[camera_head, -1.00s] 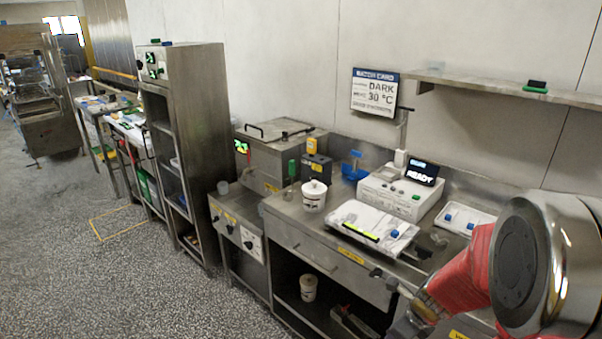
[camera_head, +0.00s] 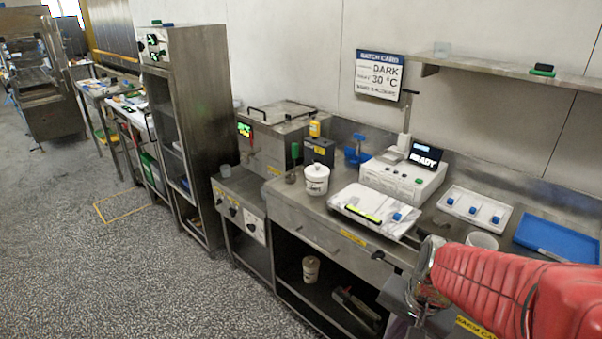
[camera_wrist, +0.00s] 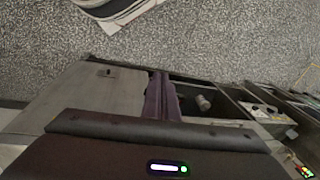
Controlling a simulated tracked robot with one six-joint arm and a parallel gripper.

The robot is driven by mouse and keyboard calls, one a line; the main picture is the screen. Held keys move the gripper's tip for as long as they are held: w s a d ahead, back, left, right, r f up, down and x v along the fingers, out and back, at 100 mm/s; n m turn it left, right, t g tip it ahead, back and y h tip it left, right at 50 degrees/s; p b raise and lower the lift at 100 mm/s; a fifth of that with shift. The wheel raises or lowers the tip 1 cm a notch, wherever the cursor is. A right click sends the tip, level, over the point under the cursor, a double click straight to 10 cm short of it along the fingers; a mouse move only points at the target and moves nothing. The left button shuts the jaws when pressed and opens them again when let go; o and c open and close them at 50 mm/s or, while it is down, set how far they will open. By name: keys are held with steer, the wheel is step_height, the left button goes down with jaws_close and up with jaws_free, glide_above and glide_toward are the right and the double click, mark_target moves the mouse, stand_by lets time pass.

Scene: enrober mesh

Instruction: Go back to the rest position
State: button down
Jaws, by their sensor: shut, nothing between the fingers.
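My gripper (camera_wrist: 162,76) shows in the wrist view as two dark purple fingers side by side, shut and empty, pointing at the bench front and the speckled floor. In the head view my red-sleeved arm reaches in from the right edge, and its wrist hangs in front of the bench near the warm cabinet label. The fingers cannot be made out there. Nothing hangs from my gripper.
The steel bench (camera_head: 317,226) stands close to my wrist. On it are a white tub (camera_head: 316,181), a white tray with a blue knob (camera_head: 375,209), a READY machine (camera_head: 402,178), a tray of several blue knobs (camera_head: 474,209) and a blue tray (camera_head: 556,238). Floor at left is open.

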steer(key=s+a+r+n+t, duration=0.1)
steer(key=s+r+n+t, duration=0.1)
steer(key=r, duration=0.4)
steer(key=s+a+r+n+t+h, duration=0.1)
steer(key=s+a+r+n, duration=0.1)
steer(key=s+r+n, duration=0.3)
step_height(320, 180, up, 2)
steer(key=shift+a+t, duration=0.2)
steer(key=shift+t, duration=0.2)
stand_by(1.0)
